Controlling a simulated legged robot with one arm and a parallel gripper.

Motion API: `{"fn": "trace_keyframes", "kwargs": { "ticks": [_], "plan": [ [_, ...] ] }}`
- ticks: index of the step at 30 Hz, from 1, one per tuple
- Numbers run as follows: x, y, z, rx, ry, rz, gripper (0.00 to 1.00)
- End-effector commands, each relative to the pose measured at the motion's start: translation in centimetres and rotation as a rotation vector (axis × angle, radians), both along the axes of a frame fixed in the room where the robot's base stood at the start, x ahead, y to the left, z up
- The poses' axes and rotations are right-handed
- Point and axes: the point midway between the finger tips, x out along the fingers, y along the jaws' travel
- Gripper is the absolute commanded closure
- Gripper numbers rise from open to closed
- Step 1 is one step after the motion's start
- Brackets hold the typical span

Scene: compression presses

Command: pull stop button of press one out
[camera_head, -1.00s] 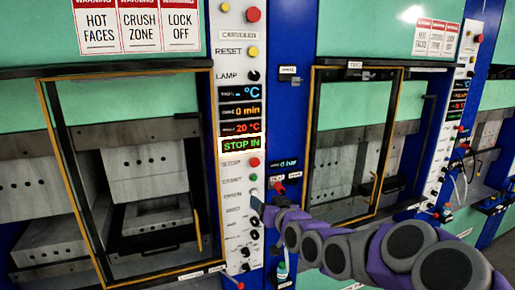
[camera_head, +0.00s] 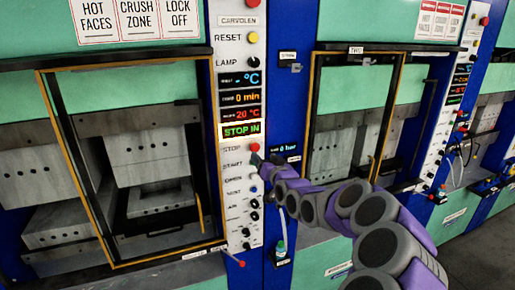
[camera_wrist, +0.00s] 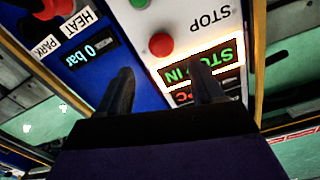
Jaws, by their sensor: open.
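The red stop button (camera_head: 255,147) of press one sits on the white control panel (camera_head: 236,190), beside the STOP label and just below the green "STOP IN" display (camera_head: 241,130). My gripper (camera_head: 261,160) is right by it, at the panel's right edge, its fingers small in that view. In the wrist view, which is turned upside down, the stop button (camera_wrist: 161,45) lies ahead, between the lines of my two open fingers (camera_wrist: 163,72). The fingers appear apart from the button, and nothing is between them. The right finger overlaps the lit display (camera_wrist: 215,62).
A green start button (camera_wrist: 139,3) neighbours the stop button. A "0 bar" display (camera_wrist: 87,54) and a red knob (camera_wrist: 55,8) are on the blue panel beside. Press one's yellow-edged door frame (camera_head: 75,150) stands left; press two's frame (camera_head: 314,100) is right, behind my arm.

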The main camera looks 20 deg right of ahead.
Motion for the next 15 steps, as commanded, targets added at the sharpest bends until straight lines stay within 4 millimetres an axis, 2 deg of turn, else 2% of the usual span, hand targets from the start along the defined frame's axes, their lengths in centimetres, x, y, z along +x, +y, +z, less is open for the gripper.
{"fn": "trace_keyframes", "kwargs": {
  "ticks": [9, 15],
  "plan": [
    [4.5, -0.2, 0.1, -0.005, 0.000, 0.001, 0.33],
    [6.2, -0.5, 0.2, -0.003, -0.001, -0.001, 0.33]
  ]
}}
